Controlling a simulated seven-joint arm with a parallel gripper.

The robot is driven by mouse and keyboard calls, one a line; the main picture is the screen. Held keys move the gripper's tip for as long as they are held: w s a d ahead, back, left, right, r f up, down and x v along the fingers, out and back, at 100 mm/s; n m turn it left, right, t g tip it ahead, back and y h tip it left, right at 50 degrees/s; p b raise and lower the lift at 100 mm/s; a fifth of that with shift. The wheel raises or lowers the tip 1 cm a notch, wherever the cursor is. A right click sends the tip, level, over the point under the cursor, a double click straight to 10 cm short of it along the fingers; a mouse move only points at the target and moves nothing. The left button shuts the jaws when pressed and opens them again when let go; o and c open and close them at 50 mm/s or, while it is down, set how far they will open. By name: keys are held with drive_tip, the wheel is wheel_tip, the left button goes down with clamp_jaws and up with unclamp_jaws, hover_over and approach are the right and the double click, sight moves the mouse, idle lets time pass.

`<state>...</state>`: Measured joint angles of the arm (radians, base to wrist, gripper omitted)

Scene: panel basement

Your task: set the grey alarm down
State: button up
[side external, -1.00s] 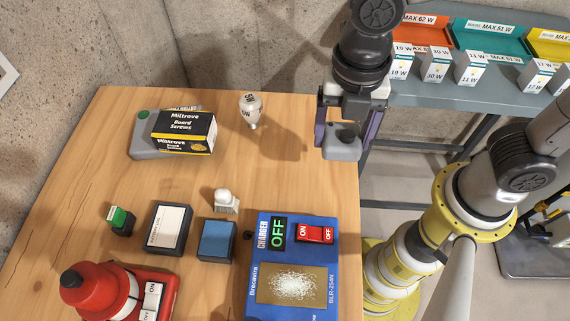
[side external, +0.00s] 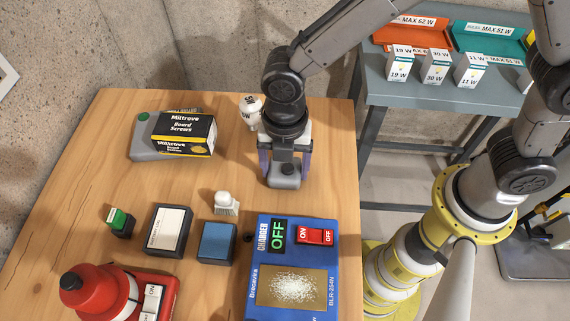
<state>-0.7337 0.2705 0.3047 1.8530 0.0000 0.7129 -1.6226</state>
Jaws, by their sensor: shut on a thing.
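The grey alarm (side external: 285,181) is a small rounded grey block. My gripper (side external: 285,170) is shut on it, with its purple-sided fingers on either side. It is over the wooden table (side external: 190,188), between the light bulb and the blue charger. I cannot tell whether the alarm touches the table or hangs just above it. My gripper hides part of its top.
A blue charger (side external: 318,275) is just in front. A light bulb (side external: 247,112) stands behind, partly covered by my wrist. Table is clear right of my gripper.

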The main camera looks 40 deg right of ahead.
sight(285, 165)
drive_tip(key=shift+f, duration=0.15)
drive_tip(key=o, duration=1.4)
wheel_tip(285, 165, up, 12)
drive_tip(key=shift+r, duration=0.15)
